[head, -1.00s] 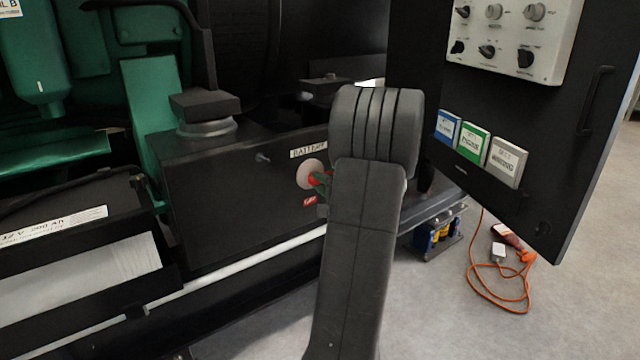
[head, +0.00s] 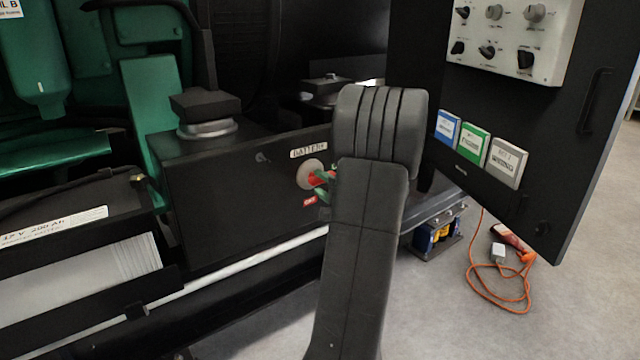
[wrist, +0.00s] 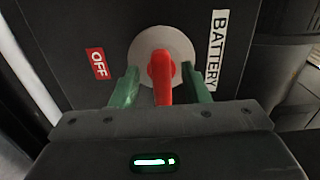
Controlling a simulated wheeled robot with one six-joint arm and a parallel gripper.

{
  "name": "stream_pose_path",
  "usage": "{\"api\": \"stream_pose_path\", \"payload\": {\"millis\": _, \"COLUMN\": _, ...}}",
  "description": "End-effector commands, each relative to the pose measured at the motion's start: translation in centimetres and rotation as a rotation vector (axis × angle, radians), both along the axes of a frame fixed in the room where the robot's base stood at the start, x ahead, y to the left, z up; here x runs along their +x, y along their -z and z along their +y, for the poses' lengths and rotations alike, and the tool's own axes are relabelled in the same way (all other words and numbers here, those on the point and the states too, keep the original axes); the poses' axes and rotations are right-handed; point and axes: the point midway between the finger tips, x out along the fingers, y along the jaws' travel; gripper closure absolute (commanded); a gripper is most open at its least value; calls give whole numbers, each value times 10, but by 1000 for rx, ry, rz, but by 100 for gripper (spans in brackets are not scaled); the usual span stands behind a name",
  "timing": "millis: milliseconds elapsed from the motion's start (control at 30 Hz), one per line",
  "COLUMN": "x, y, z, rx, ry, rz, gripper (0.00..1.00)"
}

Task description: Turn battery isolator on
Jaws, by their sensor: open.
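The battery isolator is a red handle (wrist: 161,76) on a pale round plate (wrist: 178,43), set in a dark panel. In the wrist view a red OFF label (wrist: 97,63) is left of it and a BATTERY label (wrist: 216,50) is right of it. My gripper (wrist: 161,88) is open, with one green finger on each side of the red handle; I cannot tell whether either touches it. In the head view the isolator plate (head: 309,174) shows left of my arm, with the green fingertips (head: 322,187) beside it; part of the handle is hidden.
A panel door (head: 570,150) with knobs and colored document holders stands open at the right. An orange cable (head: 480,285) lies on the floor there. A battery (head: 80,250) is at the lower left, and green machinery (head: 150,100) rises behind it.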

Motion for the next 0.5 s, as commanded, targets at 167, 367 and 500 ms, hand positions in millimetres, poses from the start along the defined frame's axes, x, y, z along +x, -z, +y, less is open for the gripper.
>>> {"api": "stream_pose_path", "payload": {"millis": 167, "x": -29, "y": -3, "z": -23, "rx": 0, "ry": 5, "rz": 2, "gripper": 58}}
{"api": "stream_pose_path", "payload": {"millis": 367, "x": -67, "y": -3, "z": -50, "rx": 2, "ry": 5, "rz": 1, "gripper": 58}}
{"api": "stream_pose_path", "payload": {"millis": 500, "x": -87, "y": -2, "z": -64, "rx": 0, "ry": 3, "rz": 1, "gripper": 58}}
